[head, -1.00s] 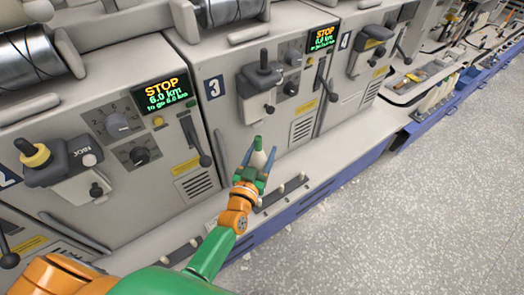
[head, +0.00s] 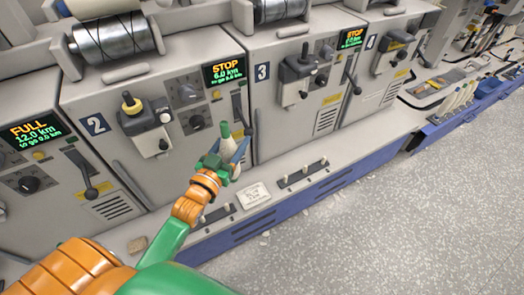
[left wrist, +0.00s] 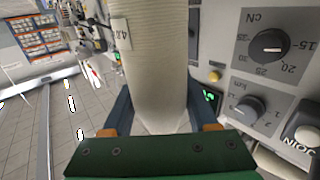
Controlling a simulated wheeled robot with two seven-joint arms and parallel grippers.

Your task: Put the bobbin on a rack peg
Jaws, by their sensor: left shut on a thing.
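The cream bobbin (head: 227,146) with a green tip stands nearly upright in my left gripper (head: 230,163). The gripper is shut on its lower part, in front of the right side of unit 2 and above the ledge. In the left wrist view the bobbin (left wrist: 160,55) fills the middle between the two fingers and carries a small paper label; its far end is out of that view. A dark rack strip with short pale pegs (head: 302,174) lies on the ledge below unit 3. Another peg strip (head: 218,213) lies below unit 2, partly near my arm. My right gripper is not in view.
Machine units with knobs, levers and displays stand behind the ledge (head: 345,148). A white card (head: 253,195) lies between the peg strips. A brown block (head: 137,244) lies at left. The floor at right is clear.

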